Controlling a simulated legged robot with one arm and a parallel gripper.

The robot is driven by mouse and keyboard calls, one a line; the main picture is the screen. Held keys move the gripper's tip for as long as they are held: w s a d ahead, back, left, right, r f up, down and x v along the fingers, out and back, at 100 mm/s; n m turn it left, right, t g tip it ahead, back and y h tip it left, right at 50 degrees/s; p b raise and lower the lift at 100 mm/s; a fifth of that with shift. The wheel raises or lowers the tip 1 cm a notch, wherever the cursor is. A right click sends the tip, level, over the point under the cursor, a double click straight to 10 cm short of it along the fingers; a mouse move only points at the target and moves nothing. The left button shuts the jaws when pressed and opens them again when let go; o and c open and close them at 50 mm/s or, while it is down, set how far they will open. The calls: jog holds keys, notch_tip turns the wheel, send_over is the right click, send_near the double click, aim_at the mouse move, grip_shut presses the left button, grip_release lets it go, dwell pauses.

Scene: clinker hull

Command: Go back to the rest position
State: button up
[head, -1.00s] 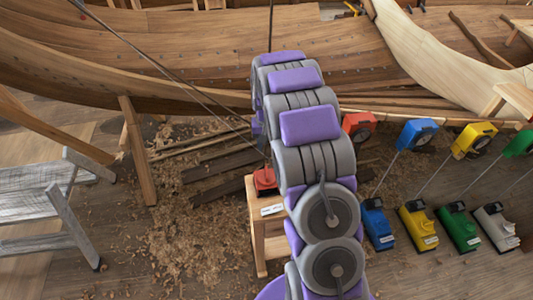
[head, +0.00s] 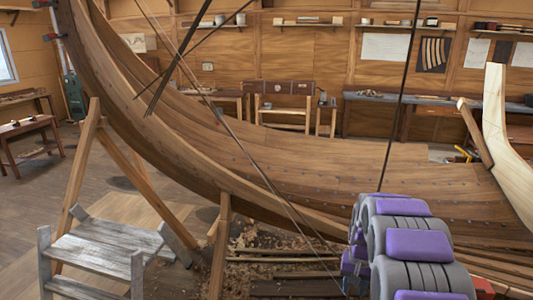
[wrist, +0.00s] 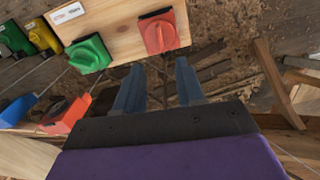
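My arm, grey and purple, rises at the lower right of the head view; its end is not clearly visible there. In the wrist view my gripper (wrist: 158,82) shows two blue-grey fingers set apart, with nothing held between them. Beyond the fingertips, a wooden stand (wrist: 125,42) carries a red device (wrist: 158,33) and has a green device (wrist: 90,55) at its edge. I cannot tell whether the fingers touch the stand.
A wooden boat hull (head: 300,165) fills the middle of the head view, propped by timbers (head: 222,245). A grey step stool (head: 105,245) stands at lower left. Dark lines cross in front of the hull. Workbenches (head: 440,103) line the back wall. Open floor shows at left.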

jog(key=s+a+r+n+b, duration=0.1)
jog(key=s+a+r, duration=0.4)
jog(key=s, duration=0.5)
jog(key=s+a+r+n+b, duration=0.1)
jog(key=s+a+r, duration=0.4)
jog(key=s, duration=0.4)
jog(key=s+a+n, duration=0.1)
jog(key=s+a, duration=0.1)
jog(key=s, duration=0.7)
jog(key=s+a+f+n+g+b, duration=0.1)
jog(key=s+a, duration=0.2)
jog(key=s, duration=0.6)
jog(key=shift+s+f+g, duration=0.2)
jog(key=shift+s+g, duration=0.1)
jog(key=shift+s, duration=0.1)
